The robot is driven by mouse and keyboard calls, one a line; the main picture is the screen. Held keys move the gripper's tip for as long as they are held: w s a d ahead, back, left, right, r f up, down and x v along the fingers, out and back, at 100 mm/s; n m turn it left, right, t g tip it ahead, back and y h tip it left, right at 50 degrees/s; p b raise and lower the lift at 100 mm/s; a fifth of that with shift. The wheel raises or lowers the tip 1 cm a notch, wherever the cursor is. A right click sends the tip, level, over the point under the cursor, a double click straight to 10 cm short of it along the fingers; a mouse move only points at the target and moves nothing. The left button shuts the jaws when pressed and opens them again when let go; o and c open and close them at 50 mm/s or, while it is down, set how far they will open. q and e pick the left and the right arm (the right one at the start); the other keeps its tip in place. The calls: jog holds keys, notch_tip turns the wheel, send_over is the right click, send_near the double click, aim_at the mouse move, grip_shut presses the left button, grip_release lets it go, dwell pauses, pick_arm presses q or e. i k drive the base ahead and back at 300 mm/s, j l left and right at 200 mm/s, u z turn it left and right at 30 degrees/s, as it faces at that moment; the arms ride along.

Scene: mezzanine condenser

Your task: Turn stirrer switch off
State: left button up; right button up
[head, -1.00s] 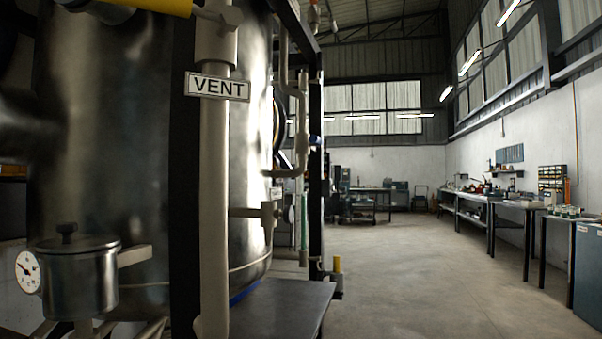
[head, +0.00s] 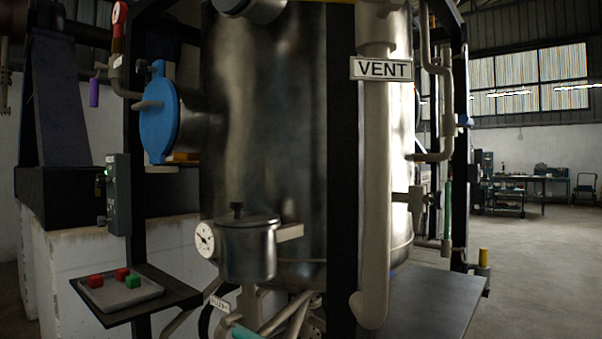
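A dark grey switch box (head: 118,195) is fixed to the black frame post at the left in the head view. A small green light shows on its left edge. Its face is seen at a steep angle, so I cannot tell any switch lever or label on it, nor whether it is the stirrer switch. The large steel vessel (head: 265,120) stands to the right of it. Neither of my grippers shows in the view.
A dark shelf (head: 180,293) below the box juts out and bears a grey tray (head: 140,298) with red and green blocks. A gauge pot (head: 247,250), a blue round hatch (head: 158,115) and a VENT pipe (head: 376,200) stand nearby. Open floor (head: 530,250) lies at the right.

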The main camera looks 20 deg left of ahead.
aim_at(100, 179)
jog(key=k+j+u, duration=0.2)
jog(key=u, duration=0.3)
jog(key=k+j+u, duration=0.1)
jog(key=j+u, duration=0.85)
jog(key=j+z, duration=0.1)
jog(key=z, duration=0.8)
jog(key=j+z, duration=0.15)
jog(key=z, duration=0.35)
jog(key=j+z, duration=0.2)
jog(key=j, duration=0.2)
jog(key=k+j+z, duration=0.2)
jog(key=j, duration=0.15)
jog(key=j+z, duration=0.2)
jog(key=j, duration=0.2)
jog(key=k+j+z, duration=0.25)
jog(key=j+z, duration=0.2)
jog(key=j, duration=0.25)
jog(key=k, duration=0.05)
